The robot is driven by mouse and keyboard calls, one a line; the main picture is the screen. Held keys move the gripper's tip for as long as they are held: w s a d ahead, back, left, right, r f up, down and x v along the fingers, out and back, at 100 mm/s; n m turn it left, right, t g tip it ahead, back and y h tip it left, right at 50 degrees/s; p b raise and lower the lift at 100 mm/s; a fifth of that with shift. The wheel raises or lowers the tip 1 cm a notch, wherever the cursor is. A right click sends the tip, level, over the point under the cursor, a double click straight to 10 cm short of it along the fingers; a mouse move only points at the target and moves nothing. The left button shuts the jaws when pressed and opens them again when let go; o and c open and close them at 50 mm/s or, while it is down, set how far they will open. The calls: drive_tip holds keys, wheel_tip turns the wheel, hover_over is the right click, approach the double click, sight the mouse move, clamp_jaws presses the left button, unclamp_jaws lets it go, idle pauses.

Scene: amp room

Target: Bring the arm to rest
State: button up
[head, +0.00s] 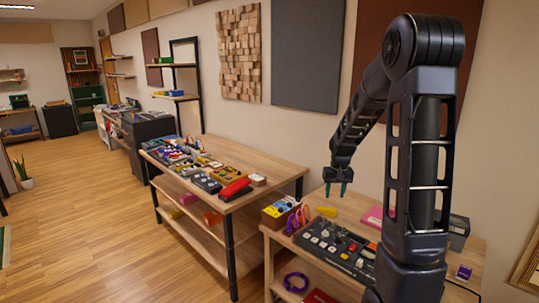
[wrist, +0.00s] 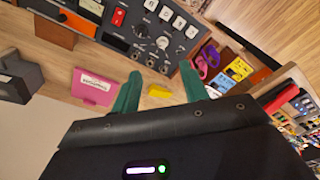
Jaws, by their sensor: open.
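My arm rises at the right of the head view and bends over toward the table (head: 352,197). My gripper (head: 338,188) hangs above this wooden table, with its green fingers pointing down. In the wrist view the two green fingers of my gripper (wrist: 158,98) stand apart with nothing between them. A small yellow piece (wrist: 160,92) lies on the table beyond the fingertips; it also shows in the head view (head: 327,211). The gripper is clear of the tabletop things.
A dark control panel (head: 337,246), a box with purple and orange loops (head: 280,212), and a pink box (wrist: 93,86) are on the table. A second table (head: 270,172) with many small devices stands to the left. Open wooden floor (head: 90,220) lies further left.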

drive_tip(key=s+r+t, duration=0.2)
drive_tip(key=s+r, duration=1.3)
drive_tip(key=s, duration=0.6)
drive_tip(key=s+r+t, duration=0.1)
drive_tip(key=s, duration=0.7)
drive_tip(key=shift+s+d+r, duration=0.15)
drive_tip(key=shift+d+r, duration=0.2)
idle(0.9)
